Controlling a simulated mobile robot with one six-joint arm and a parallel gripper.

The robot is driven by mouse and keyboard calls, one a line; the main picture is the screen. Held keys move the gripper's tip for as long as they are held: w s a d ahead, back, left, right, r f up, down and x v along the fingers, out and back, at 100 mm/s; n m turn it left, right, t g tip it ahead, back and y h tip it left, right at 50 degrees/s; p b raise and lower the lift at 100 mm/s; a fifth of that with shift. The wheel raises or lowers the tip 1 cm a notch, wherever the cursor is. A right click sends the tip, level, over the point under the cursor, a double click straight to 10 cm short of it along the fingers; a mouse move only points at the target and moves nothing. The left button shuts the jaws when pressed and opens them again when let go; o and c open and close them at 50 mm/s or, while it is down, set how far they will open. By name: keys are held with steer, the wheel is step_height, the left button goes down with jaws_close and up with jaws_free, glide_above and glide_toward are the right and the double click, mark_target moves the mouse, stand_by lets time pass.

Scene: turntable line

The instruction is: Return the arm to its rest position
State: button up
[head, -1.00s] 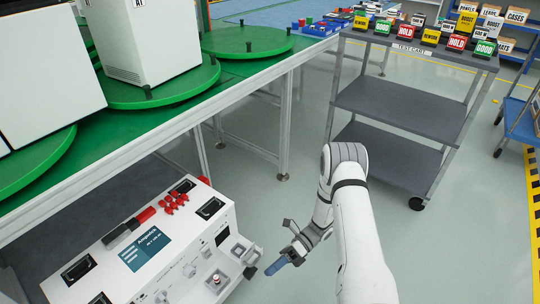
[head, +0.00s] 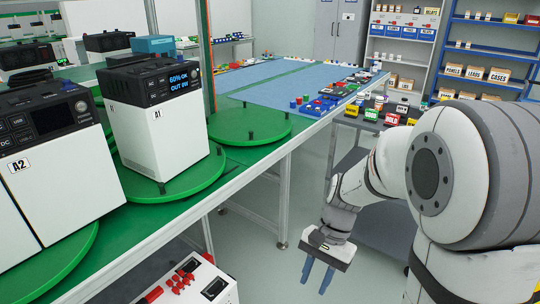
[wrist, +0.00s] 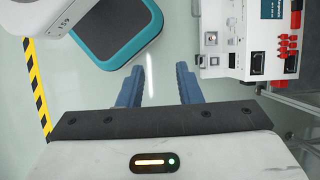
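My gripper (head: 318,275) hangs from the bent arm in front of the green bench, fingers pointing down. Its two blue fingers stand apart. In the wrist view my gripper (wrist: 158,84) is open, with only pale floor between the fingers. The white arm fills the right side of the head view, its large grey-banded joint close to the camera. The gripper is apart from the white test panel (head: 208,266), which lies to its left and is partly cut off. The panel with red connectors also shows in the wrist view (wrist: 233,65).
White unit A1 (head: 160,135) stands on a green turntable; unit A2 (head: 55,180) is left of it. An empty turntable (head: 235,125) is farther along the bench. A grey cart (head: 350,160) is partly behind my arm. Shelves (head: 480,90) stand at the back. Open floor (head: 270,270) lies beside the bench.

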steer(key=s+d+r+n+t+h+p, duration=0.1)
steer(key=s+d+r+n+t+p, duration=0.1)
steer(key=r, duration=0.7)
steer(key=s+d+r+n+t+h+p, duration=0.2)
steer(key=s+d+r+n+t+p, duration=0.1)
steer(key=r, duration=0.5)
steer(key=s+n+t+p, duration=0.1)
steer(key=s+n+p, duration=0.1)
steer(key=p, duration=0.1)
steer(key=shift+r, duration=0.4)
steer(key=shift+s, duration=0.1)
